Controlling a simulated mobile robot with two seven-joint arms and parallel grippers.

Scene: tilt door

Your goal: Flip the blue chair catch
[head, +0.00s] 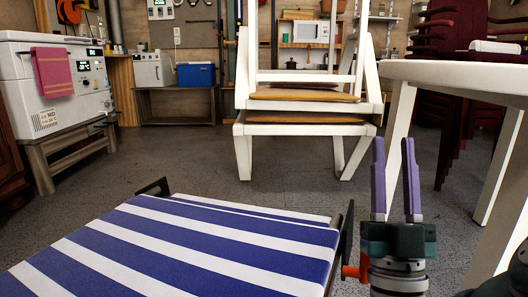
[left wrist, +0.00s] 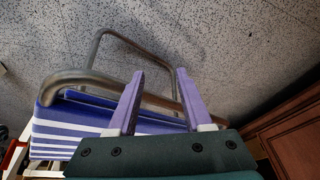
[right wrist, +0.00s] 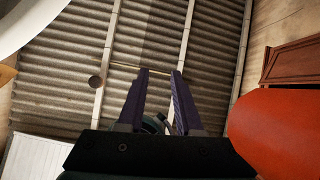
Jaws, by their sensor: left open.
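The blue-and-white striped chair (head: 190,245) lies low at the front of the head view, with a dark bracket (head: 153,188) at its far left corner and a dark side piece on its right. In the left wrist view its striped fabric (left wrist: 60,140) and bent metal tube frame (left wrist: 85,76) show. I cannot make out the catch. My left gripper (left wrist: 159,72) is open and empty, its fingers in front of the tube in that view; I cannot tell whether they touch it. My right gripper (head: 393,160) points upward beside the chair's right side, fingers apart and empty; it also shows in the right wrist view (right wrist: 160,74).
A round white table (head: 460,75) stands at the right. Stacked white chairs (head: 305,120) are behind. A white machine (head: 55,85) with a pink towel stands on a wooden table at the left. Grey floor (head: 190,160) is clear beyond the striped chair.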

